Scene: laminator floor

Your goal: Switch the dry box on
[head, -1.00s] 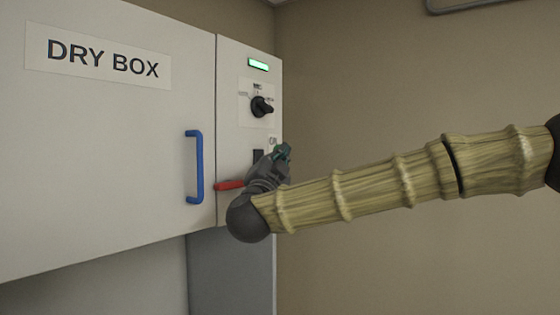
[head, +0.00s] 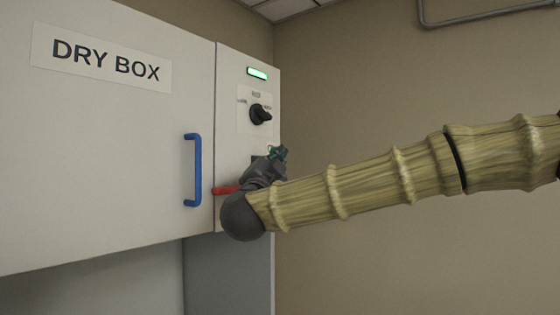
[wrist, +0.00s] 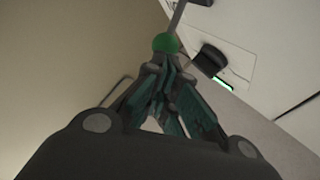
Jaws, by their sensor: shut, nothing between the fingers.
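The white dry box (head: 110,150) fills the left of the head view, with a blue door handle (head: 194,170). Its narrow control panel (head: 232,130) carries a lit green indicator (head: 257,73) and a black rotary knob (head: 260,115). My gripper (head: 279,152) is at the panel below the knob, shut and empty, and hides part of the panel. In the wrist view, a green ball (wrist: 167,43) on a grey rod (wrist: 178,17) lies right at my fingertips (wrist: 163,63); I cannot tell whether they touch. The black knob (wrist: 209,60) lies to their right.
A red bar (head: 225,190) shows beside my gripper, low on the panel, partly hidden. A grey cabinet side (head: 228,275) is below. The tan wall (head: 400,100) on the right is bare except for a pipe (head: 490,16) high up.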

